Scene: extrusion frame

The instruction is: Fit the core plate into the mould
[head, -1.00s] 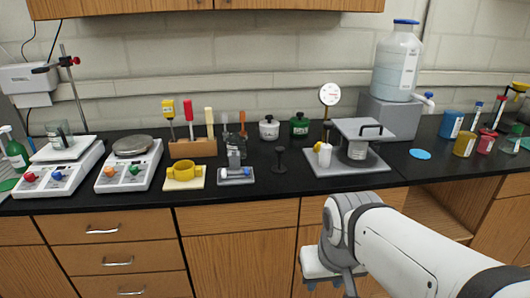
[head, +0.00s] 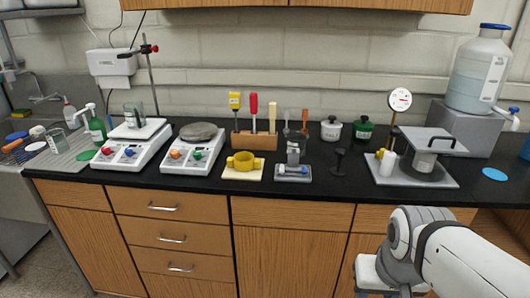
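I cannot tell for sure which items are the core plate and the mould. A yellow ring-shaped piece with a side lug (head: 243,161) sits on a cream square plate (head: 243,175) on the black bench. Further right, a grey press-like stand (head: 425,180) has a raised, handled plate (head: 428,140) over a pale cylinder. My arm reaches in at the lower right, in front of the cabinets. Its fingertips do not show, and nothing held is visible.
Two white scales (head: 190,155) stand left of the yellow ring. A wooden tool rack (head: 254,141), two small pots (head: 331,129) and a large water jug (head: 481,75) stand behind. A black stand (head: 339,162) stands beside the press. The bench's front strip is clear.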

